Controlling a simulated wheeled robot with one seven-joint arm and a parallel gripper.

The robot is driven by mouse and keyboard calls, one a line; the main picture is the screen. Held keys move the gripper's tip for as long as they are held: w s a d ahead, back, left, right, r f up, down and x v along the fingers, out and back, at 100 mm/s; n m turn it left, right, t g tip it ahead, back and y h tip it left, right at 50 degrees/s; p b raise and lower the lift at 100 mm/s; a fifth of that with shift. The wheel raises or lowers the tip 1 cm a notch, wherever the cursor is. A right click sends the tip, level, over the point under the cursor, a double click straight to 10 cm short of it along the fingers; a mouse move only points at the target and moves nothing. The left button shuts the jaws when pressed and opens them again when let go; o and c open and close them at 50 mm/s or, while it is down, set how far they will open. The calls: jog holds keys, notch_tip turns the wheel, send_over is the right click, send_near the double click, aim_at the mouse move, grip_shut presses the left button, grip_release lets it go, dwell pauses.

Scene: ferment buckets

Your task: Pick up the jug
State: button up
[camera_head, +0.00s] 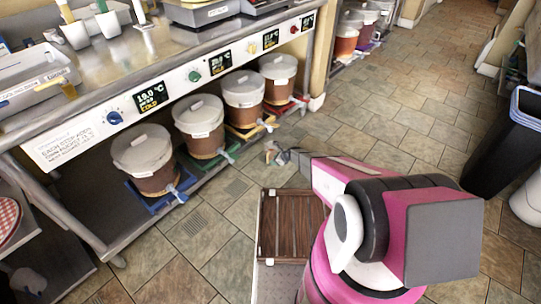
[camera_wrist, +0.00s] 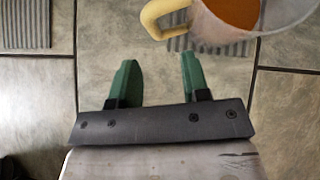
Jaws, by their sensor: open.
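The jug (camera_wrist: 285,20) shows at the top right of the wrist view, cut off by the frame. It looks pale and see-through, with orange inside and a yellow handle (camera_wrist: 151,22) on its left side. My gripper (camera_wrist: 158,60) has green fingers spread apart with nothing between them. The handle lies just beyond the fingertips, towards the right one, with a gap in the picture. In the head view my arm reaches over the floor in front of the bench, and its far end is small there. I cannot make out the jug clearly in that view.
Several lidded buckets (camera_head: 199,117) with taps stand on coloured trays under the steel bench (camera_head: 147,68). A dark bin (camera_head: 507,150) stands at the right. A slatted wooden crate (camera_head: 290,225) lies close to my arm. The tiled floor (camera_head: 395,125) between bench and bin is clear.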

jog(key=shift+a+r+x, duration=0.1)
jog(key=shift+x, duration=1.25)
jog(key=shift+a+r+x, duration=0.1)
jog(key=shift+a+x, duration=0.05)
jog(key=shift+x, duration=1.2)
grip_shut()
